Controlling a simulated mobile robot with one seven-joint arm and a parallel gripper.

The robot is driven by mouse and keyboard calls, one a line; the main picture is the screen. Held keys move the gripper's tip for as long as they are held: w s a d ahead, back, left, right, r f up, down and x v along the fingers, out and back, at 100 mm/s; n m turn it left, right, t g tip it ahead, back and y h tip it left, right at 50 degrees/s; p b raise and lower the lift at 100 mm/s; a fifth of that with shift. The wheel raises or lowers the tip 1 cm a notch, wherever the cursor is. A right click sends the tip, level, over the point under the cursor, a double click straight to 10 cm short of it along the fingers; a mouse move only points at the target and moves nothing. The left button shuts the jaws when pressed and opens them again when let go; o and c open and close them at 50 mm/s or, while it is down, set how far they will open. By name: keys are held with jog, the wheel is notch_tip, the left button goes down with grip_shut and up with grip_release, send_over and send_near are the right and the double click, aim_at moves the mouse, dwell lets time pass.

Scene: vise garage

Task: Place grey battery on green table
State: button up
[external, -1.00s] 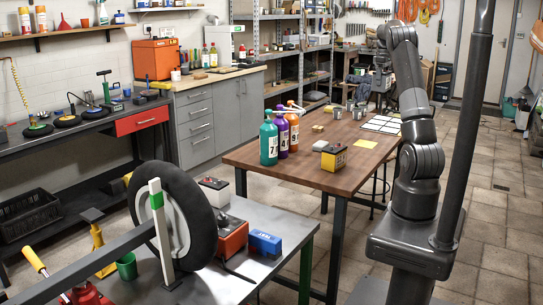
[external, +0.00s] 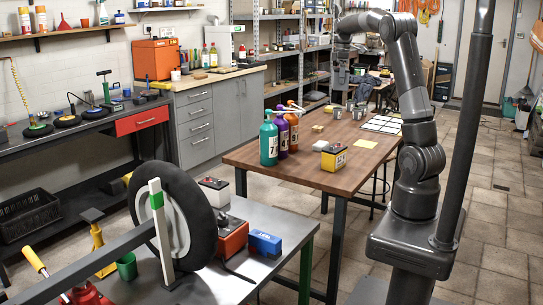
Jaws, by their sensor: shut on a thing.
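No separate grey battery shows clearly. A whitish box with a dark lower part (external: 214,190), perhaps a battery, stands behind the wheel on the near grey-topped table (external: 215,288). That table has a green leg (external: 306,268). No table with a green top shows.
A wheel (external: 200,225), an orange box (external: 232,238) and a blue box (external: 264,243) crowd the near table.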

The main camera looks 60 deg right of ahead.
jog(key=w+a+n, duration=0.2)
jog(key=a+n, duration=0.1)
jog(key=a, duration=0.9)
jog(key=s+a+f+n, duration=0.1)
jog(key=s+a+n, duration=0.2)
jog(key=a, duration=0.7)
jog(key=s+a+n, duration=0.3)
jog(key=a, duration=0.7)
jog(key=s+a+f+n, duration=0.1)
jog(key=s+a+n, duration=0.2)
jog(key=a, duration=0.7)
notch_tip(320, 180, down, 25)
jog(key=shift+w+a+f, duration=0.35)
jog(key=shift+a+f, duration=1.5)
jog(key=shift+f, duration=0.05)
jog(key=shift+w+a+f, duration=0.35)
jog(key=shift+a+f, duration=1.5)
jog(key=shift+f, duration=0.05)
jog(key=shift+w+a+f, duration=0.35)
jog(key=shift+a+f, duration=1.5)
jog(key=shift+f, duration=0.05)
jog(key=o, duration=1.3)
jog(key=shift+f, duration=0.15)
jog(key=shift+o, duration=0.4)
